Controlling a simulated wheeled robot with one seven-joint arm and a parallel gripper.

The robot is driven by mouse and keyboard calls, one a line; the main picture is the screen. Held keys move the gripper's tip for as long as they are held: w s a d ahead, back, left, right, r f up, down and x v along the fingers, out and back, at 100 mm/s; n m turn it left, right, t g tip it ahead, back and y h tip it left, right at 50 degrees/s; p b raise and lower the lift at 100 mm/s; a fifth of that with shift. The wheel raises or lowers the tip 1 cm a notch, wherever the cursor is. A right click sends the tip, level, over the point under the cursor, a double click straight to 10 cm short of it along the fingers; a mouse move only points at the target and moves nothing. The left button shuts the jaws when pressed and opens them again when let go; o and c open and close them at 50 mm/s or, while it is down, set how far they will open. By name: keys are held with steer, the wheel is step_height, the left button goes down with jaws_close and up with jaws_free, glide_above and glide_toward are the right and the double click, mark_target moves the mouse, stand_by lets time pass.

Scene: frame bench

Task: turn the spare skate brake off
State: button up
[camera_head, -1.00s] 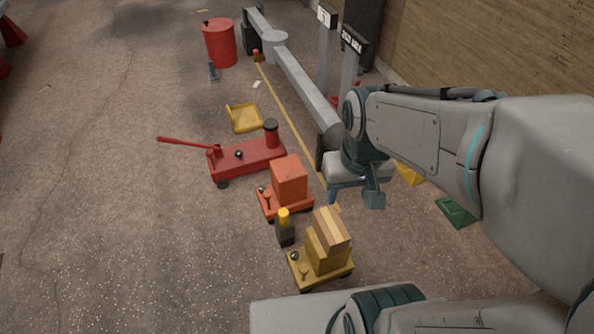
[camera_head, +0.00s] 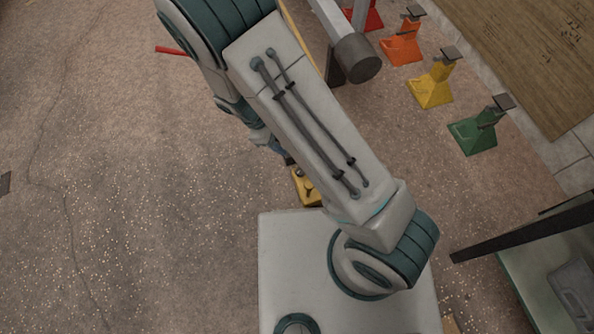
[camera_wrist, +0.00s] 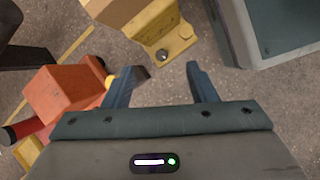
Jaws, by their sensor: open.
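A yellow skate (camera_wrist: 176,46) carrying a tan block (camera_wrist: 112,10) lies just ahead of my gripper in the wrist view. A dark round knob (camera_wrist: 162,55) and a yellow peg-like part (camera_wrist: 186,31) stand on its near end. My gripper (camera_wrist: 165,69) is open and empty, its blue fingers on either side of the knob in the picture; I cannot tell their height above it. In the head view, part of the yellow skate (camera_head: 306,188) shows beside my arm, which hides most of the gripper. No label shows which skate is the spare.
Green (camera_head: 474,135), yellow (camera_head: 432,90) and orange stands (camera_head: 402,45) are at the upper right.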

steer(key=s+a+f+n+t+h+b, duration=0.15)
steer(key=f+n, duration=0.25)
steer(key=f, duration=0.5)
steer(key=s+a+f+n+t+h, duration=0.1)
steer(key=a+f+n+t, duration=0.2)
steer(key=f+n, duration=0.35)
steer(key=shift+m+g, duration=0.25)
steer(key=shift+m, duration=0.6)
steer(key=b+x, duration=0.3)
steer(key=x, duration=0.4)
steer(key=b+x, duration=0.3)
steer(key=x, duration=0.5)
steer(key=shift+a+f, duration=0.25)
steer(key=c, duration=1)
